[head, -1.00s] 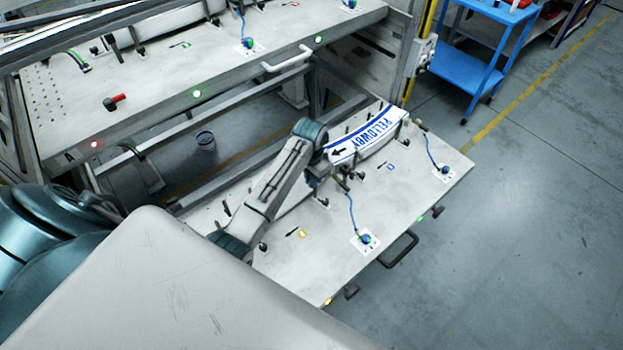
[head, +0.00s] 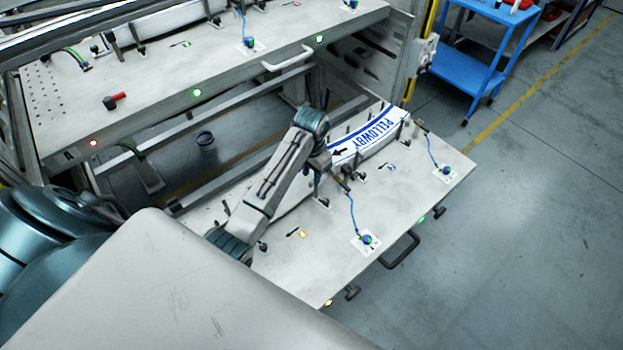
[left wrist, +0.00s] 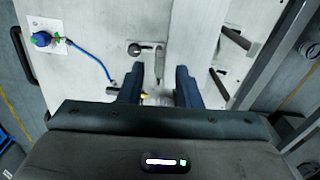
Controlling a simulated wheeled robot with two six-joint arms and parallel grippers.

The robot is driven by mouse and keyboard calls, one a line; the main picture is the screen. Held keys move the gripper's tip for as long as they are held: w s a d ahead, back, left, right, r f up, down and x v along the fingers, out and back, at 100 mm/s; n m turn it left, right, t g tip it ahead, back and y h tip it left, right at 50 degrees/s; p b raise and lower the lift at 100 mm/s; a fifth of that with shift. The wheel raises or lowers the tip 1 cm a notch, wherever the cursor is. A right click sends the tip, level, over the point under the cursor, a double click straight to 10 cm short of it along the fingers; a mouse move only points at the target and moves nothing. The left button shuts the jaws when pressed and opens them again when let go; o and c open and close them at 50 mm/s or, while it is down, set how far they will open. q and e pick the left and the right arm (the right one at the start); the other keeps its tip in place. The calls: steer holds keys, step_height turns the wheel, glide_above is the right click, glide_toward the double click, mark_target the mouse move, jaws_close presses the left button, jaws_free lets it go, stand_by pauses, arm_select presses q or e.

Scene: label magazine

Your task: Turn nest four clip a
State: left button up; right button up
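My left gripper (head: 345,183) is over the pulled-out lower shelf (head: 400,215), beside the near end of a white curved label piece (head: 372,140) with blue lettering. In the left wrist view its two dark fingers (left wrist: 158,82) are apart, with nothing seen held between them. A small clip with a dark round knob (left wrist: 135,49) and a grey lever (left wrist: 159,62) lies just beyond the fingertips. I cannot tell whether they touch. Other dark clips stand along the piece, one (head: 323,202) left of the gripper. Which one is clip a is not readable. My right gripper is not in view.
Blue knobs on cables sit on the shelf, one (head: 367,240) near its front edge, which has a dark handle (head: 400,250). The upper shelf (head: 150,115) carries a red-handled part (head: 113,101). A blue cart (head: 485,60) stands behind. The floor at right is clear.

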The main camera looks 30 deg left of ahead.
mark_target(311, 181)
arm_select(q)
step_height(311, 181, up, 6)
steer(key=shift+f+b, duration=0.1)
steer(key=shift+b, duration=0.45)
step_height(311, 181, up, 2)
steer(key=shift+s+r+p, duration=0.1)
steer(key=shift+r+p, duration=0.05)
steer(key=shift+p, duration=0.9)
